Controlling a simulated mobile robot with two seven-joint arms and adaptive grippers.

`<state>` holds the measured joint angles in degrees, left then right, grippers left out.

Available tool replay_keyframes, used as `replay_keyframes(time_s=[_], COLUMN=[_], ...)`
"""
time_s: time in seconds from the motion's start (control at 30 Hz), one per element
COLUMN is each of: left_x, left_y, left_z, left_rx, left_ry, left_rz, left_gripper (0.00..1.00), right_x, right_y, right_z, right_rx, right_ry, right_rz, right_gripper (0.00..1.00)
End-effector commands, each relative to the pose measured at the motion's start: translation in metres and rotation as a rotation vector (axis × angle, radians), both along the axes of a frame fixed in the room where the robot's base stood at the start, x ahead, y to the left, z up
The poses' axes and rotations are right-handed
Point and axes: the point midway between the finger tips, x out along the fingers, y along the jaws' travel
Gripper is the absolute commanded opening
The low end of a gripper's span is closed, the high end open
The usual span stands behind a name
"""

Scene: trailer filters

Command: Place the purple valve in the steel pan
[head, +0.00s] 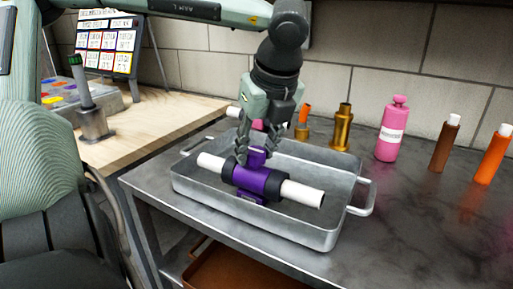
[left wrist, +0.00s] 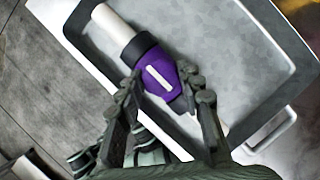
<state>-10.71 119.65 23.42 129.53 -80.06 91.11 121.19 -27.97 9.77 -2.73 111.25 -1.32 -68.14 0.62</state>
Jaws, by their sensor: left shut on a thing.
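The purple valve (head: 256,182) has black collars and white pipe ends. It lies roughly level, over the steel pan (head: 296,230). My left gripper (head: 257,150) points down and is shut on the valve's upper middle part. In the left wrist view the valve (left wrist: 158,75) sits between the two fingers (left wrist: 162,88), with a white pipe end reaching toward the rim of the pan (left wrist: 255,60). My right gripper is not in view.
The pan stands on a dark metal table (head: 400,225). Behind and right of it are brass fittings (head: 341,128), a pink bottle (head: 391,130), a brown bottle (head: 444,145) and an orange bottle (head: 493,155). A wooden bench (head: 150,130) adjoins at left. The table's right front is clear.

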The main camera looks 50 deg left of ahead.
Motion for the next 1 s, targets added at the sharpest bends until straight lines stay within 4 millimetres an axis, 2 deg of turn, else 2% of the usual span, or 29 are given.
replay_keyframes(time_s=[0.13, 0.17, 0.33, 0.7, 0.77, 0.8, 1.0], left_x=[0.0, 0.0, 0.0, 0.0, 0.0, 0.0, -0.004], left_y=[0.0, 0.0, 0.0, 0.0, 0.0, -0.001, -0.018], left_z=[-0.001, -0.001, -0.001, 0.002, 0.004, 0.008, 0.049], left_rx=[0.001, 0.0, 0.0, 0.0, 0.0, 0.002, 0.006], left_ry=[-0.002, 0.0, 0.0, 0.001, 0.001, -0.003, -0.005], left_rz=[0.001, 0.0, 0.0, 0.0, -0.001, -0.001, 0.0], left_gripper=[0.0, 0.37, 0.57, 0.57, 0.57, 0.57, 0.57], right_x=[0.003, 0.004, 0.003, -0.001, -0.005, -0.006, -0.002], right_y=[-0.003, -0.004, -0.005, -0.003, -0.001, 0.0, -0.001], right_z=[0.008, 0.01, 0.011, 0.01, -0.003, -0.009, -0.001], right_rx=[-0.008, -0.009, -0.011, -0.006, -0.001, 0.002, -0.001], right_ry=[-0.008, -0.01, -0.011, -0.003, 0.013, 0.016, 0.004], right_rz=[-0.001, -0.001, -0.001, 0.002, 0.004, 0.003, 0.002], right_gripper=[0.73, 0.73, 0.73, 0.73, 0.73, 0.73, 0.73])
